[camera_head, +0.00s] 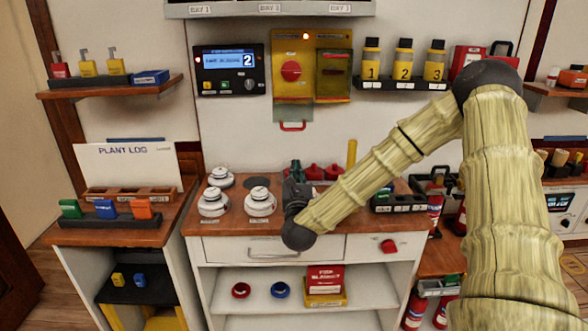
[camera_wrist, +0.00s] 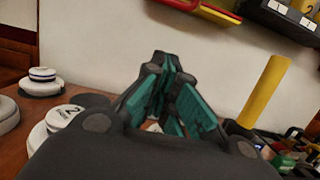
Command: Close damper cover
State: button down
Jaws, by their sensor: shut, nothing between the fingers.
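A yellow panel (camera_head: 281,48) on the wall carries a round red knob (camera_head: 291,71). A greenish see-through flap (camera_head: 293,111) with a red handle (camera_head: 293,126) hangs below its left part. A second see-through yellowish cover (camera_head: 333,76) lies over its right part. I cannot tell which one is named the damper cover. My gripper (camera_head: 293,172) is above the counter, below the hanging flap and apart from it. In the wrist view, the gripper (camera_wrist: 165,62) is shut and empty, its teal-padded fingers together. Red and yellow edges show at the top there, only partly in view.
White round weights (camera_head: 213,202) stand on the wooden counter (camera_head: 236,222) left of my gripper. Red objects (camera_head: 315,172) and an upright yellow rod (camera_head: 351,153) are close on its right. A display unit (camera_head: 230,69) and a rack of numbered bottles (camera_head: 403,84) flank the panel.

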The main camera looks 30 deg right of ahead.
jog(key=w+d+r+p, duration=0.3)
jog(key=w+r, duration=0.2)
jog(key=w, duration=0.1)
jog(key=shift+w+d+r, duration=0.15)
jog(key=shift+d+r, duration=0.15)
jog(key=shift+d, duration=0.05)
jog(key=shift+r, duration=0.1)
